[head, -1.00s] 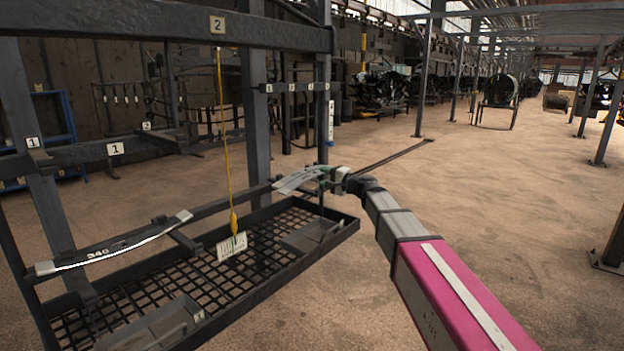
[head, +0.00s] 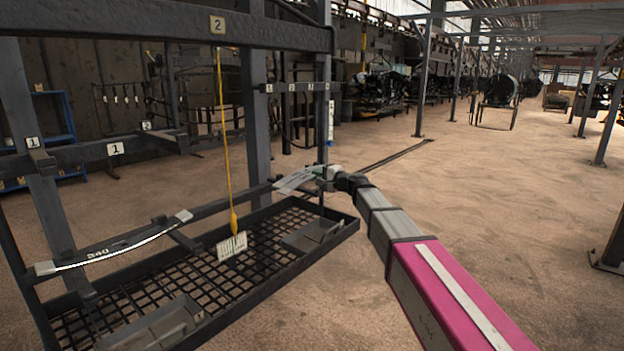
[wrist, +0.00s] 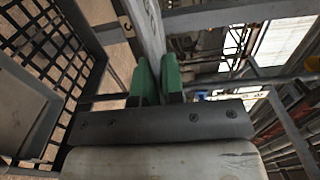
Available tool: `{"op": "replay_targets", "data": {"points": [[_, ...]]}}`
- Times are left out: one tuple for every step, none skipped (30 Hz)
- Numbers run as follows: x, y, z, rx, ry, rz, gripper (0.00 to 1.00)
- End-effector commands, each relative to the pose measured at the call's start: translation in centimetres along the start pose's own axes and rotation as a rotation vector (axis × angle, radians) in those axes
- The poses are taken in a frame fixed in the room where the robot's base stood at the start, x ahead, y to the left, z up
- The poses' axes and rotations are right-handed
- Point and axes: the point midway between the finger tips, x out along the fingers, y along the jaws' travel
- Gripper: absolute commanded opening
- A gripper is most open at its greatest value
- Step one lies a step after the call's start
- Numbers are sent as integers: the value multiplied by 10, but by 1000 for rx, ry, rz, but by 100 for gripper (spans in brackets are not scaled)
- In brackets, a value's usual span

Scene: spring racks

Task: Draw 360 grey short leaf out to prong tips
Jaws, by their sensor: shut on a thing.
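My gripper (head: 326,175) is at the far right end of the rack. In the wrist view its green fingers (wrist: 157,80) are shut on a grey leaf (wrist: 146,28), which runs up away from them. In the head view this pale leaf (head: 293,181) lies near the right end of the rack's bar, and part of it is hidden by my gripper. Its number cannot be read. Another leaf (head: 115,248), dark with a pale edge and marked 340, rests at the rack's left. I cannot tell how far the held leaf sits along its prong.
A mesh tray (head: 262,262) with grey blocks spans the rack below the leaves. A yellow cord (head: 225,130) with a white tag (head: 232,247) hangs in front. Upright posts (head: 256,110) stand behind. The floor (head: 480,190) to the right is open.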

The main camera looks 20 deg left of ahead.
Motion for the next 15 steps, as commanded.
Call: {"op": "replay_targets", "data": {"points": [[0,0,0,-3,0,1,0],[0,0,0,-3,0,1,0],[0,0,0,-3,0,1,0],[0,0,0,-3,0,1,0],[0,0,0,-3,0,1,0],[0,0,0,-4,0,1,0],[0,0,0,-3,0,-1,0],[0,0,0,-3,0,-1,0],[0,0,0,-3,0,-1,0],[-1,0,0,-3,0,0,0],[-1,0,0,-3,0,0,0],[-2,0,0,-3,0,0,0],[-2,0,0,-3,0,0,0],[-3,0,0,-3,0,0,0],[-4,0,0,-3,0,0,0]]}}
